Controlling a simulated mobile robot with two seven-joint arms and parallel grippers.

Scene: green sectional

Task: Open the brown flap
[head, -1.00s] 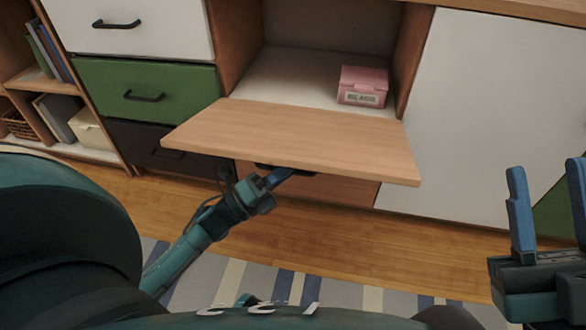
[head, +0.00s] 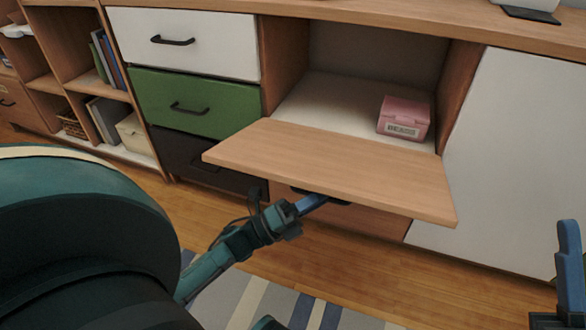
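The brown flap (head: 345,168) is folded down and stands out roughly level from the sideboard, leaving the compartment behind it open. My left gripper (head: 318,203) is under the flap at its dark handle (head: 338,200). Its blue fingertips reach the handle, but the flap hides part of them, so I cannot tell whether they are closed on it. My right gripper (head: 571,260) is at the right edge, away from the flap. Only one blue finger shows, pointing up, and the rest is cut off.
A pink box (head: 404,118) sits inside the compartment. White, green (head: 190,103) and dark drawers are at the left, with a shelf of books beyond. A white panel (head: 510,165) is at the right. A striped rug (head: 262,300) lies on the wooden floor.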

